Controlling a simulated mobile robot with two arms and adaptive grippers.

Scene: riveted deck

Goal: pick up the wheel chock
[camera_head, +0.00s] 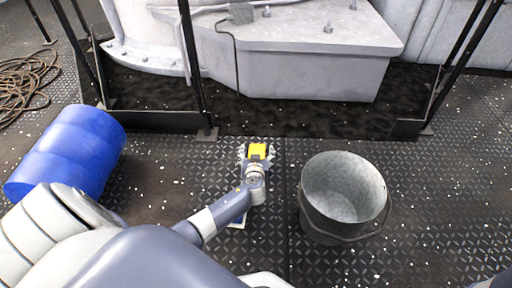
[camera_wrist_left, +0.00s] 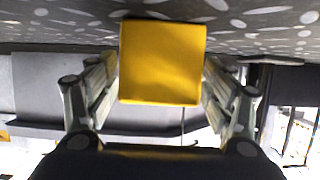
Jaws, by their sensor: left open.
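The wheel chock (camera_head: 257,150) is a small yellow block with some black, on the dark deck in the middle of the head view. In the left wrist view the yellow chock (camera_wrist_left: 162,63) shows as a plain face between my fingers. My left gripper (camera_head: 256,152) is open, with one finger on each side of the chock. I cannot tell whether the fingers touch it. The wrist hides part of the chock in the head view. My right gripper is not in view.
A metal bucket (camera_head: 342,196) stands close to the right of my left wrist. A blue barrel (camera_head: 68,150) lies at the left. Dark railing posts (camera_head: 193,70) and a pale machine base (camera_head: 300,55) stand behind. A coiled rope (camera_head: 25,82) lies far left.

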